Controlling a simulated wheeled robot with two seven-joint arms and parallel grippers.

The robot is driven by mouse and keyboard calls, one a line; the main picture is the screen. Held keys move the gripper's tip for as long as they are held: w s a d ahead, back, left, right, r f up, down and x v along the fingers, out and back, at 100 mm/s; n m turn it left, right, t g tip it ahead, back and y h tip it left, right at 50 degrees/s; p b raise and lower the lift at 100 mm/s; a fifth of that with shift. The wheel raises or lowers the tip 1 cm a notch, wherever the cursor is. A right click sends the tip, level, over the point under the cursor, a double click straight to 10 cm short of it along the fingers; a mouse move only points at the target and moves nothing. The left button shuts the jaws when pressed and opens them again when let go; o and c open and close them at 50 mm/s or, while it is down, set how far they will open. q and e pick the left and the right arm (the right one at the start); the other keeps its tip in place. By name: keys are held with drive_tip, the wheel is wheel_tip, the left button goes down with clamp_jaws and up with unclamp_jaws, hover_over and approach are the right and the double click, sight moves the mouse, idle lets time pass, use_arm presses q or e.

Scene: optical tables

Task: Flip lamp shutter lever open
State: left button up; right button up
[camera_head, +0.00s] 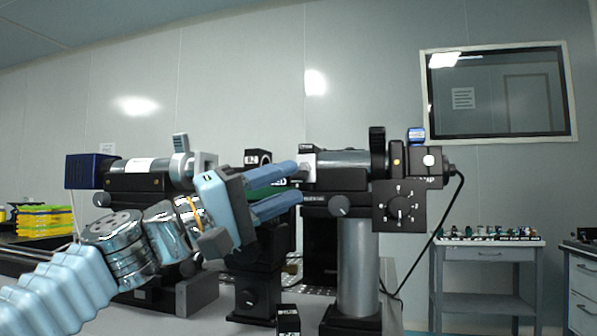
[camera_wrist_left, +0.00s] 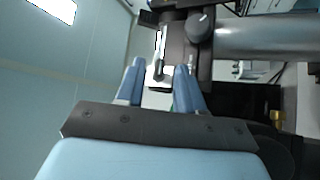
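The lamp (camera_head: 427,180) is a black unit at the right end of a horizontal optical tube on a thick grey post. At the left end of that tube is a pale plate (camera_head: 308,163), also in the wrist view (camera_wrist_left: 153,75). A small metallic lever (camera_wrist_left: 160,52) shows at this plate in the wrist view, between and just beyond my left fingertips. My left gripper (camera_head: 299,183) is open, with its blue fingers pointing right at the plate; it also shows in the wrist view (camera_wrist_left: 160,67). Contact cannot be told. My right gripper is out of view.
A second instrument (camera_head: 135,178) stands at left, with its own upright grey lever (camera_head: 181,143). Black mounts (camera_head: 250,285) stand below my left gripper. A black cable (camera_head: 447,215) hangs at right. A grey cart (camera_head: 487,254) with small parts stands behind.

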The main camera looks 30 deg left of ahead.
sight(299, 176)
use_arm(q)
drive_tip(key=shift+x, duration=1.45)
